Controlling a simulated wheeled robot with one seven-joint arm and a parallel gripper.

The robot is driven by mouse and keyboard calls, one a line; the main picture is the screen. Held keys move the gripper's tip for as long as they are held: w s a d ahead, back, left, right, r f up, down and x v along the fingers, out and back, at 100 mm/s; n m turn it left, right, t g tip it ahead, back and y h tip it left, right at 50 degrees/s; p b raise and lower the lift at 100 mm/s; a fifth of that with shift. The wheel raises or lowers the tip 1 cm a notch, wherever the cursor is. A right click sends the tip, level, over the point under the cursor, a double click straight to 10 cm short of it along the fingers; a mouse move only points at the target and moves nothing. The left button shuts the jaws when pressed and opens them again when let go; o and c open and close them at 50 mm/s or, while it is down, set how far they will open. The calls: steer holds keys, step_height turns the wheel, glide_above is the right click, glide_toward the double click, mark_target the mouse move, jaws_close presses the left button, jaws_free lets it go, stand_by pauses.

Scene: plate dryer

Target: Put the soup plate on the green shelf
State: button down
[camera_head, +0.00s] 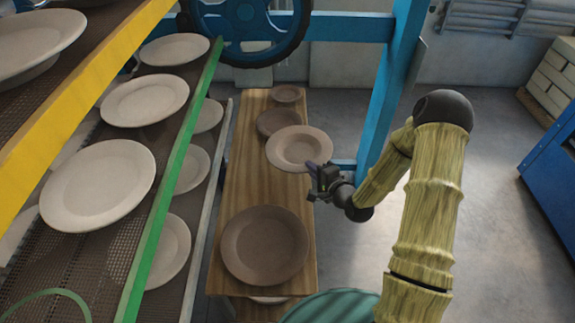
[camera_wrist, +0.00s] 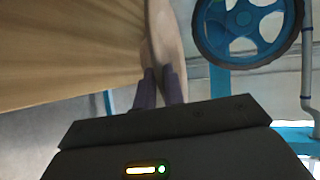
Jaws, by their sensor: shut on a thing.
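My gripper (camera_head: 318,172) is shut on the right rim of the soup plate (camera_head: 299,149), a light pinkish-beige plate with a deep middle. The plate is over the wooden bench; I cannot tell whether it touches it. In the wrist view, the gripper's fingers (camera_wrist: 160,88) pinch the plate (camera_wrist: 164,35), which shows nearly edge-on. The green shelf (camera_head: 160,220) is a dark mesh shelf with a green front edge, left of the bench. It bears several pale plates, with a large one (camera_head: 98,185) near its middle.
The wooden bench (camera_head: 258,193) holds a large brown plate (camera_head: 265,245), a darker plate (camera_head: 277,122) and a small plate (camera_head: 286,93). A yellow-edged shelf (camera_head: 75,93) with plates hangs above the green one. A blue wheel (camera_head: 247,12) and blue post (camera_head: 388,85) stand behind.

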steer(key=s+d+f+m+t+h, duration=0.1)
steer(key=s+d+f+m+h, duration=0.1)
steer(key=d, duration=0.5)
steer(key=s+d+f+m+t+h, duration=0.1)
steer(key=d+f+m+h, duration=0.3)
steer(key=d, duration=0.4)
steer(key=shift+s+d+f+h, duration=0.2)
steer(key=shift+s+f+h, duration=0.15)
steer(key=shift+f+h, duration=0.45)
steer(key=shift+w+r, duration=0.1)
steer(key=shift+r, duration=0.1)
